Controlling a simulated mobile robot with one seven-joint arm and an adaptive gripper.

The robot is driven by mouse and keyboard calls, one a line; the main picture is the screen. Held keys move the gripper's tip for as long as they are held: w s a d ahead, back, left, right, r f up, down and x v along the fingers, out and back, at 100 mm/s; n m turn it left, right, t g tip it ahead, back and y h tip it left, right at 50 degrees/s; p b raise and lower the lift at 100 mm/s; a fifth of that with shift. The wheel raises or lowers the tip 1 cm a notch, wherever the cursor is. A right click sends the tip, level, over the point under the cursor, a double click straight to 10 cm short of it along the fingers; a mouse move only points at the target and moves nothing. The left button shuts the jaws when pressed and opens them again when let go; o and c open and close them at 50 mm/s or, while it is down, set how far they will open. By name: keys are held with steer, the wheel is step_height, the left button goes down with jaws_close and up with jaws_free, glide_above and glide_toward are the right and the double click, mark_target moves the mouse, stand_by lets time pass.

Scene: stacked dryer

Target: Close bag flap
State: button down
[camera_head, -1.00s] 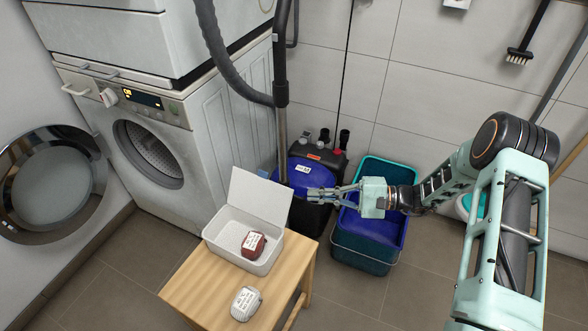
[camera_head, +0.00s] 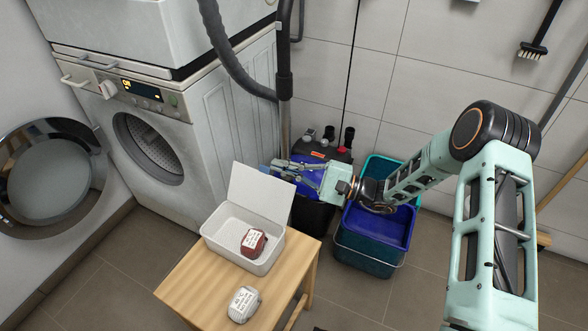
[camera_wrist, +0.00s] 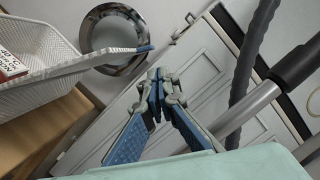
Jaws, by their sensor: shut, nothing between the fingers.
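No bag is plain to see. A white open-topped box (camera_head: 224,246) stands on the wooden stool, with its flat white lid (camera_head: 260,194) raised steeply at the back. A dark red labelled item (camera_head: 254,242) lies inside the box. My gripper (camera_head: 270,168) is shut and empty, beside the lid's upper right edge on its back side; I cannot tell if it touches. In the wrist view my gripper (camera_wrist: 156,84) shows its fingertips together, and the box (camera_wrist: 45,88) is at the left, partly cut off.
A white labelled item (camera_head: 243,304) lies on the wooden stool (camera_head: 190,292) in front of the box. A washing machine (camera_head: 150,105) with an open round door is at the left. A grey hose (camera_head: 232,70), a dark vacuum (camera_head: 310,213) and a teal bucket (camera_head: 362,252) stand behind.

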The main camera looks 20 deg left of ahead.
steer(key=shift+s+a+r, duration=0.15)
steer(key=shift+s+r, duration=0.3)
steer(key=shift+s, duration=0.4)
